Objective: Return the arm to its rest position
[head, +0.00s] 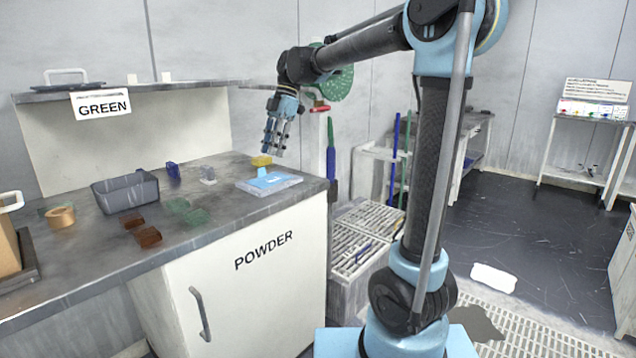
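My arm reaches up from its blue base at the lower middle, bends at a high elbow and extends left over the counter. My gripper (273,151) hangs at its end with the fingers pointing down, above the back right part of the counter (235,232). A yellow block (261,160) shows just below and left of the fingertips, over a light blue piece on a blue-and-white pad (269,182). No object shows between the fingers. They are small and seen at an angle, so their opening is unclear.
A grey bin (125,191), green blocks (179,206), brown blocks (148,236), a blue block (173,170) and a clear piece (208,175) stand on the counter. A shelf (150,90) is behind. Upright coloured poles (331,150) and slatted racks (365,235) stand between counter and arm.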

